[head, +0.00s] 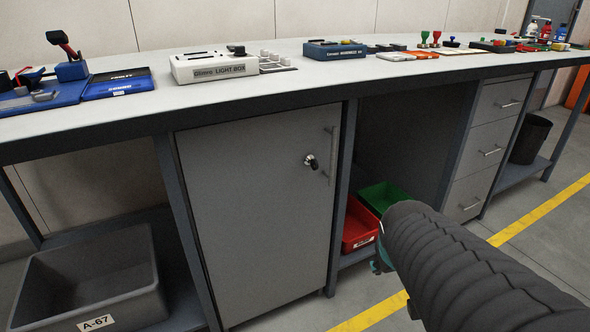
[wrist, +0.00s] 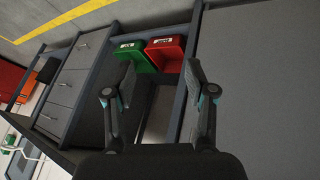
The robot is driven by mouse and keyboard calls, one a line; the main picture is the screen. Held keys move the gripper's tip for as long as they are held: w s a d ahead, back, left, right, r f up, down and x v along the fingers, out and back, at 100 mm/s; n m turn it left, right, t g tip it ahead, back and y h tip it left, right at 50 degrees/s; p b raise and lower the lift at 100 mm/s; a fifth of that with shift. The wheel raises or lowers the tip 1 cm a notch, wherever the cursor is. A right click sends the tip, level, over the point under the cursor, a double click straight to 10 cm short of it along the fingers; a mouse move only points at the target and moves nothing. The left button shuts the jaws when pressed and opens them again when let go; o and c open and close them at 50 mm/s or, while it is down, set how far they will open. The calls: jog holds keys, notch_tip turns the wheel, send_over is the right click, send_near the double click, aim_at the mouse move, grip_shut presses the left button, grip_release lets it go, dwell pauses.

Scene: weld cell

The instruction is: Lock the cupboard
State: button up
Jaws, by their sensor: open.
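The grey cupboard (head: 250,215) stands under the bench in the head view, and its door looks shut. A lock with a key (head: 311,162) in it sits near the upper right of the door, beside a vertical bar handle (head: 332,155). In the wrist view part of the grey cupboard door (wrist: 265,90) fills the right side; the lock and key are out of that view. My gripper (wrist: 158,85) is open and empty in the wrist view, with the red and green bins beyond its fingers. In the head view my arm hides most of the gripper, low and right of the cupboard.
A red bin (head: 358,228) and a green bin (head: 385,194) sit on the low shelf right of the cupboard. A grey tub (head: 90,275) stands at left. Drawers (head: 487,150) are farther right. The bench top (head: 300,85) overhangs the cupboard and carries many items.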

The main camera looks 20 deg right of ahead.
jog(key=w+d+f+n+t+h+b, duration=0.25)
jog(key=w+d+n, duration=0.2)
jog(key=d, duration=0.25)
jog(key=n+t+y+p, duration=0.2)
jog(key=n+t+y, duration=0.8)
jog(key=n, duration=0.8)
send_near(317, 167)
jog(key=x, duration=1.1)
jog(key=shift+w, duration=0.25)
jog(key=shift+m, duration=0.25)
grip_shut()
